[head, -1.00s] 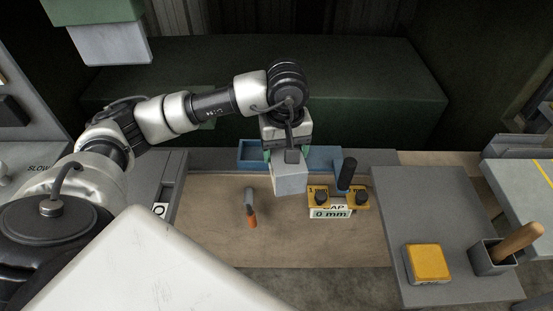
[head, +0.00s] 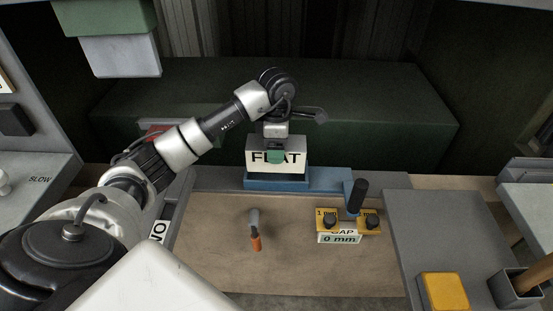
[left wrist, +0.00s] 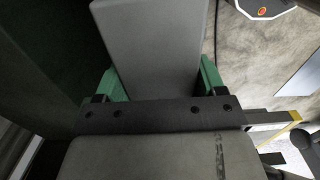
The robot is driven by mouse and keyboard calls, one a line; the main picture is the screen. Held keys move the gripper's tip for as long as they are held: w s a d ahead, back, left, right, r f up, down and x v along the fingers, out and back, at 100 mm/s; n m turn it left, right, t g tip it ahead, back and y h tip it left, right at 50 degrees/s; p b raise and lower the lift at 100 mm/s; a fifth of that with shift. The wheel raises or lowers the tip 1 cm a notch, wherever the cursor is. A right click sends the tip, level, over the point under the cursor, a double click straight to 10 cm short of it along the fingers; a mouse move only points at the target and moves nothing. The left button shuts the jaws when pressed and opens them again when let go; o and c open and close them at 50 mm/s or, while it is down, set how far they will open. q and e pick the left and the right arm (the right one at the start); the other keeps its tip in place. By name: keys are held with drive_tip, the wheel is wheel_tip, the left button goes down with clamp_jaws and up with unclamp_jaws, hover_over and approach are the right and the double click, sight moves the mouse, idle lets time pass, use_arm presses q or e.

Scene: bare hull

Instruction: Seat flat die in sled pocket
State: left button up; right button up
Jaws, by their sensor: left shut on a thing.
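The flat die (head: 294,158) is a pale grey block with the word FLAT on the side facing me. In the head view it stands upright over the left part of the blue sled (head: 330,179), its lower edge at the sled's top. I cannot tell whether it is down inside the pocket, which is hidden behind and under it. My left gripper (head: 277,154) is shut on the die from above, with green fingertips. In the left wrist view the grey die (left wrist: 150,40) fills the gap between the fingers (left wrist: 155,85). My right gripper is out of view.
A black-handled lever (head: 359,194) rises at the sled's right, by a yellow gauge piece (head: 328,220) and a "GAP 0 mm" label (head: 340,237). An orange-tipped tool (head: 256,240) lies on the wooden bench. A yellow block (head: 443,292) sits on the right grey plate.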

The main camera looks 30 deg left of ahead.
use_arm(q)
drive_tip(key=shift+f+p, duration=0.4)
drive_tip(key=shift+f, duration=1.8)
drive_tip(key=shift+f, duration=0.15)
drive_tip(key=o, duration=1.6)
drive_tip(key=shift+c, duration=0.2)
wheel_tip(320, 180, up, 12)
drive_tip(key=shift+r+b, duration=0.1)
drive_tip(key=shift+b, duration=0.8)
